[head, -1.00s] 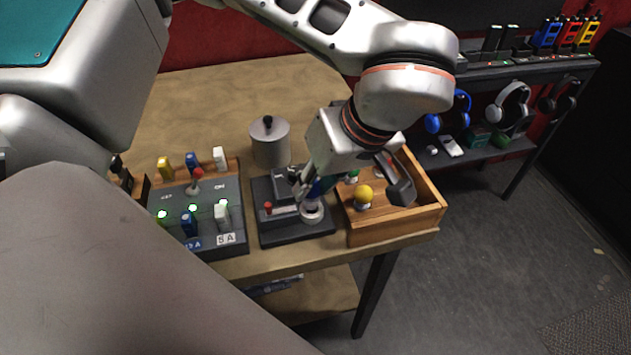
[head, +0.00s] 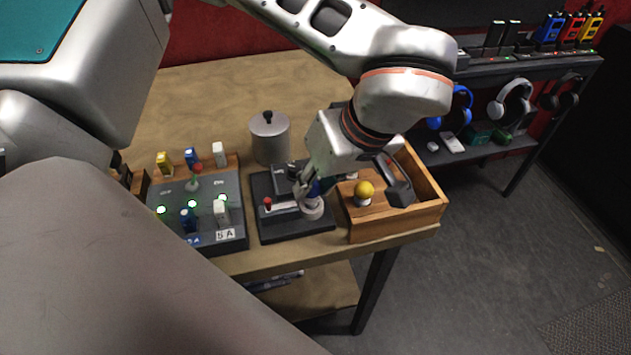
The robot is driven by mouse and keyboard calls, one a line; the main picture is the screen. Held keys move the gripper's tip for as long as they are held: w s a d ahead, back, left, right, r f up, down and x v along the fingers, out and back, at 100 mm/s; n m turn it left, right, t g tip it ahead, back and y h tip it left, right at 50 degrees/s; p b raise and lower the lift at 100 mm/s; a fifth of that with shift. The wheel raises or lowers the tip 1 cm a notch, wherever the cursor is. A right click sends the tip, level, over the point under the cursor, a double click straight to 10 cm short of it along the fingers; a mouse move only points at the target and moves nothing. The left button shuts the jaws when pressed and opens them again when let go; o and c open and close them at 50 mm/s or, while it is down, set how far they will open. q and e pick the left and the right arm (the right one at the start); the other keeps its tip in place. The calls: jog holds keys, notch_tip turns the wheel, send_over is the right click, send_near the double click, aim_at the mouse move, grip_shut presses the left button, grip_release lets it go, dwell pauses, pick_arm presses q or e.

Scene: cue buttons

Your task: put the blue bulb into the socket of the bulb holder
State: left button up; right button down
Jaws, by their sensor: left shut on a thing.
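The bulb holder (head: 290,227) is a dark block near the table's front edge, with a pale round socket (head: 312,209) and a small red-tipped lever. My left gripper (head: 312,188) reaches down over it and is shut on the blue bulb (head: 316,187). Only a little blue shows between the fingers. The bulb is right at the socket's top; I cannot tell whether it is seated. My wrist and fingers hide much of the bulb. My right gripper is not in view.
A wooden box (head: 400,227) with a yellow bulb (head: 364,190) stands right of the holder. A grey switch panel (head: 215,240) with several lit green lamps stands left. A metal pot (head: 269,140) stands behind. The table's back left (head: 200,105) is clear.

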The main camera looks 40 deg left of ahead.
pick_arm(q)
jog(key=shift+f, duration=0.2)
jog(key=shift+f, duration=0.35)
dwell(0.4)
jog(key=o, duration=1)
jog(key=shift+o, duration=0.8)
